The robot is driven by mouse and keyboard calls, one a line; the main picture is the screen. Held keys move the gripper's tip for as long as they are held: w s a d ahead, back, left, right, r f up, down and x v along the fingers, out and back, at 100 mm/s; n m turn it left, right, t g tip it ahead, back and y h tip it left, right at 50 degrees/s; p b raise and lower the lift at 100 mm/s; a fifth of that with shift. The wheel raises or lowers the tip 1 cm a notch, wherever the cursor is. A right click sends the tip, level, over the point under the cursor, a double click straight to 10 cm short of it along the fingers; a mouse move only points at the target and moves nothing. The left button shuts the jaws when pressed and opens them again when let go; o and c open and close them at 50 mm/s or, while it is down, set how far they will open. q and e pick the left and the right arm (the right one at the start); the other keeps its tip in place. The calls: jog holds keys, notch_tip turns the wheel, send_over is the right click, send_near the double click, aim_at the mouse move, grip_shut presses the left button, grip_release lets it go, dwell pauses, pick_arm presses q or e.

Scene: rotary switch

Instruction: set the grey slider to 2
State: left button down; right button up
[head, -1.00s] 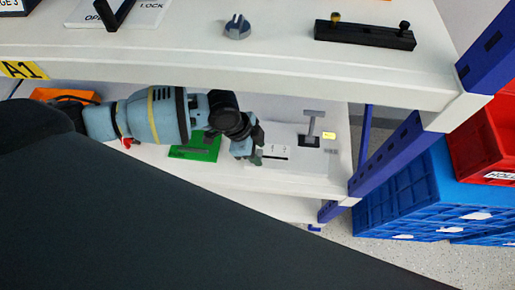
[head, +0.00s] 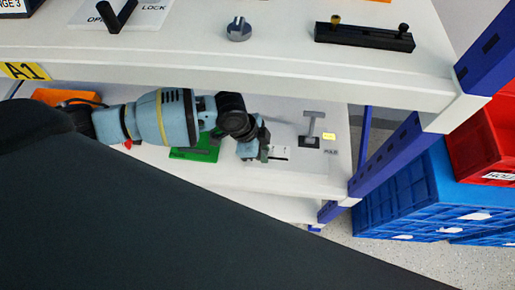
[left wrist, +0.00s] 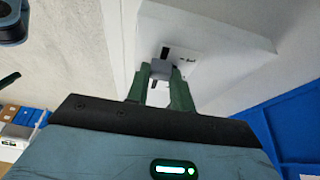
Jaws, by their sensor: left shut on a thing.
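The grey slider (left wrist: 161,69) shows in the left wrist view as a small grey cap on a black slot (left wrist: 166,52) in a white panel. My left gripper (left wrist: 160,77) is shut on it, with a green finger on each side. In the head view my left gripper (head: 262,152) is at the left end of the slider's white plate (head: 281,153) on the lower shelf. It hides the slider there. The scale marks are too small to read. My right gripper is not in view.
The upper shelf edge (head: 250,72) runs above my arm. A blue post (head: 390,150) and blue crates (head: 415,195) are at right.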

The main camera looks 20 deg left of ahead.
pick_arm(q)
jog(key=shift+w+d, duration=0.15)
jog(key=shift+d, duration=0.4)
jog(key=shift+w+d, duration=0.15)
jog(key=shift+d, duration=0.35)
jog(key=c, duration=1.2)
grip_release()
jog(key=p+v, duration=0.1)
jog(key=v, duration=0.6)
jog(key=shift+a+r+p, duration=0.2)
jog(key=shift+r+p, duration=0.15)
